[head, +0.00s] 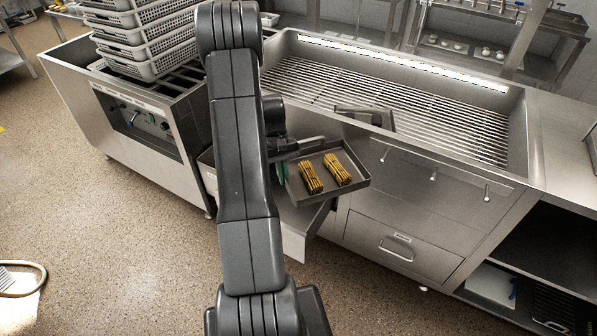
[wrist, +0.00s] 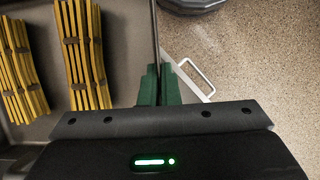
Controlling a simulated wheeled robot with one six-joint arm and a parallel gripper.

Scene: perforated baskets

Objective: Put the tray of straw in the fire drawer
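A dark metal tray (head: 335,190) with two tied bundles of yellow straw (head: 324,174) is held in the air in front of the metal grill unit. My gripper (head: 281,172) is at its left side, partly hidden by my arm. In the wrist view, my gripper's green fingers (wrist: 159,88) are shut on the tray's thin wall, and the straw bundles (wrist: 85,50) lie left of it. Below the tray, an open drawer (head: 301,225) sticks out of the unit; the tray and my arm hide part of it. A drawer handle (wrist: 194,80) shows in the wrist view.
A closed drawer (head: 398,250) with a label and handle is right of the open one. The slatted grill top (head: 390,105) lies behind the tray. Stacked perforated baskets (head: 145,40) stand on a unit at left. An open shelf (head: 530,255) is at right. Floor in front is clear.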

